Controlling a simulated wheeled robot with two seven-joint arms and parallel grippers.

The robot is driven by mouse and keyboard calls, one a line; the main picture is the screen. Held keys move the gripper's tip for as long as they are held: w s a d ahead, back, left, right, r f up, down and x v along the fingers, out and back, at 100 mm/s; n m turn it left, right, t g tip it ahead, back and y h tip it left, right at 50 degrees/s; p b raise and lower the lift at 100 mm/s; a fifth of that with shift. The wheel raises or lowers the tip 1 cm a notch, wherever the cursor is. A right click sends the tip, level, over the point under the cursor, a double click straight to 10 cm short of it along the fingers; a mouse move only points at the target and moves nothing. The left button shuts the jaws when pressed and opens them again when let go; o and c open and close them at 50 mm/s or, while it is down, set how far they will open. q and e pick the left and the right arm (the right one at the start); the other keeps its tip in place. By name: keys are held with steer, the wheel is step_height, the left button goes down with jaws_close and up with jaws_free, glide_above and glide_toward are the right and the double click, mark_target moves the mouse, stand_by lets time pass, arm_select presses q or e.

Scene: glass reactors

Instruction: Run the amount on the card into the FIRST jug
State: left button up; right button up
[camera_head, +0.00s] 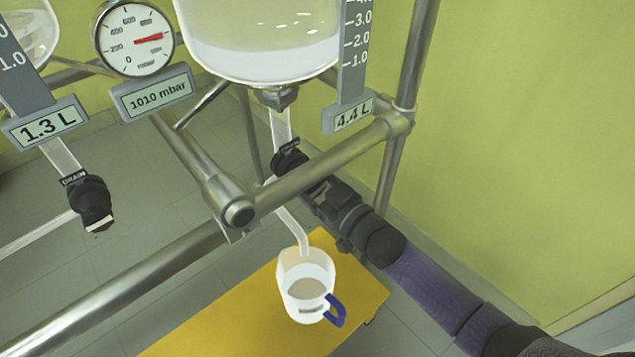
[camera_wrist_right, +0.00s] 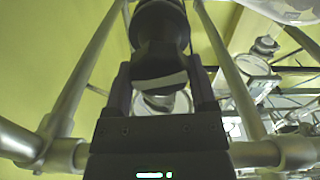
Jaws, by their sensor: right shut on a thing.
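The large glass vessel (camera_head: 262,45) holds pale liquid, and its level plate (camera_head: 348,116) reads 4.4 L. A glass drain tube (camera_head: 281,126) runs down from it through a black drain valve (camera_head: 288,160) to a bent outlet (camera_head: 297,228). The clear jug (camera_head: 297,266) with a blue handle stands upright below the outlet and has liquid in it; its small label is unreadable. My right gripper (camera_head: 312,180) is shut on the drain valve's black handle, seen between the fingers in the wrist view (camera_wrist_right: 160,65). No card shows. My left gripper is out of view.
The jug stands on a yellow stand (camera_head: 215,325). Metal frame bars (camera_head: 310,172) cross close to my right arm. At the left are a second drain valve (camera_head: 92,203), a 1.3 L plate (camera_head: 45,122), a pressure dial (camera_head: 133,38) and a 1010 mbar plate (camera_head: 153,93).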

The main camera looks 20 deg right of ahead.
steer(key=shift+a+n+p, duration=0.1)
steer(key=shift+n+p, duration=0.4)
steer(key=shift+n, duration=1.3)
